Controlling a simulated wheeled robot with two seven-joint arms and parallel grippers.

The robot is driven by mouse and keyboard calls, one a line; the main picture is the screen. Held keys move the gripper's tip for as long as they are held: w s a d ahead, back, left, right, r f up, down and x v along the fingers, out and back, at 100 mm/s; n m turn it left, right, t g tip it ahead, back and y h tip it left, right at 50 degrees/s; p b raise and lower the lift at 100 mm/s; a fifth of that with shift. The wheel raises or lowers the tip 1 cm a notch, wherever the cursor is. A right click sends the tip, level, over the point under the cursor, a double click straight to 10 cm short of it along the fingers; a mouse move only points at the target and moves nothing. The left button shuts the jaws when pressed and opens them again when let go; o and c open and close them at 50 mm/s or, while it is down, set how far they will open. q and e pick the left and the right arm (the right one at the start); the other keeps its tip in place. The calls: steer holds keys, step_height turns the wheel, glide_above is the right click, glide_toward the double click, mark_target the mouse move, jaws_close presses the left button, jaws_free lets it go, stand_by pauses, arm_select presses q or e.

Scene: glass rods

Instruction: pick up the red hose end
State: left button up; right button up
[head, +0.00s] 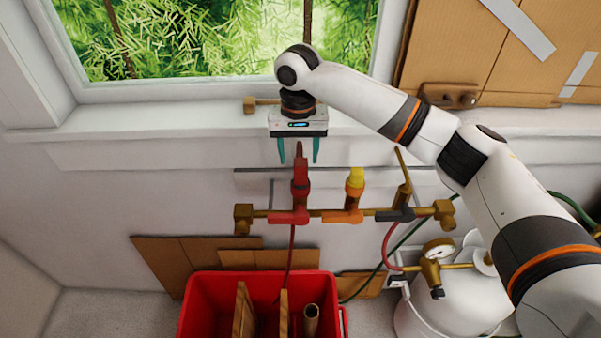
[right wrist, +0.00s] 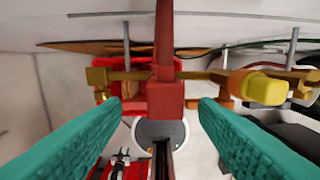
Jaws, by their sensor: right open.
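The red hose end (head: 300,188) stands upright on the brass manifold below the window, left of the orange-and-yellow fitting (head: 355,186). A thin red hose runs down beneath it. My right gripper (head: 299,161) is open just above it, teal fingers pointing down. In the head view the narrow red tip reaches up between the two fingertips. In the right wrist view the red hose end (right wrist: 166,92) shows between the spread fingers of the gripper (right wrist: 160,102), with a visible gap on each side. My left gripper is not in view.
The brass manifold (head: 328,213) also carries a brass fitting (head: 403,190) with a dark lever at right. A red crate (head: 202,301) with wooden pieces stands below. A white tank (head: 464,292) with a gauge (head: 438,250) is at lower right. The window sill (head: 180,122) lies behind my gripper.

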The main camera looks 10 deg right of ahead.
mark_target(300, 162)
steer(key=shift+d+f+p, duration=0.25)
steer(key=shift+f+p, duration=0.1)
steer(key=shift+f, duration=0.25)
step_height(300, 162, down, 4)
steer(key=shift+r+p, duration=0.2)
steer(key=shift+p, duration=0.45)
steer(key=shift+f, duration=0.4)
steer(key=shift+c, duration=0.4)
steer(key=shift+w, duration=0.1)
steer(key=c, duration=1.1)
